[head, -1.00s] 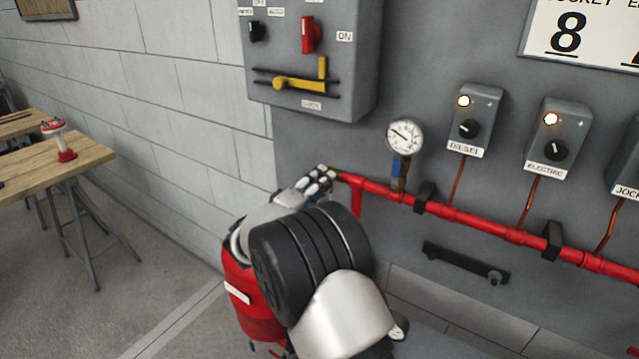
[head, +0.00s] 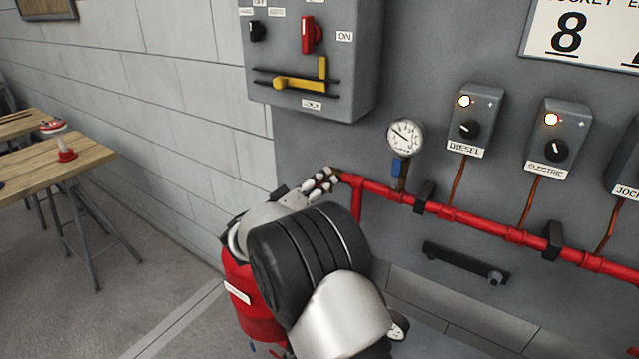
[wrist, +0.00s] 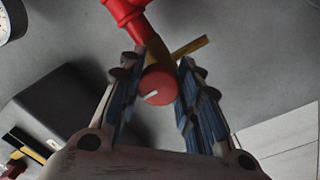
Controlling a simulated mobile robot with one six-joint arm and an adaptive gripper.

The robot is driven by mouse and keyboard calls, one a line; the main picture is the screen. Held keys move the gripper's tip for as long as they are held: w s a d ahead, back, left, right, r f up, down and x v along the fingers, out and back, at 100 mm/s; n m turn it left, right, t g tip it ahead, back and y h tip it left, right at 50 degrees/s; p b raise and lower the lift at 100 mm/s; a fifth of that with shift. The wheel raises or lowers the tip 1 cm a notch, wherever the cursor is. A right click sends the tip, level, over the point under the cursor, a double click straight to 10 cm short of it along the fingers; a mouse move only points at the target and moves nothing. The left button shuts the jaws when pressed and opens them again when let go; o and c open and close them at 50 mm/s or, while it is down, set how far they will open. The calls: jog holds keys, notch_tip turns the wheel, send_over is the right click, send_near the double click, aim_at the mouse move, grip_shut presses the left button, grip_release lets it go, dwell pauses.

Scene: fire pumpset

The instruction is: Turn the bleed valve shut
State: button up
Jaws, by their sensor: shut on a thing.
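The bleed valve shows in the wrist view as a round red knob (wrist: 157,86) with a white mark on its face, on a brass-coloured body at the end of a red pipe. A brass spout (wrist: 190,47) sticks out to its right. My gripper (wrist: 162,58) has one finger on each side of the knob and is shut on it. In the head view my gripper (head: 322,182) is at the left end of the red pipe (head: 385,190), and its fingers and my wrist hide the valve.
A pressure gauge (head: 405,135) with a blue-handled valve (head: 397,168) stands on the pipe just right of my gripper. A grey control box (head: 312,60) hangs above. Pipe clamps and smaller switch boxes are to the right.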

jog(key=o, duration=1.1)
jog(key=v, duration=1.2)
jog(key=shift+f, duration=0.1)
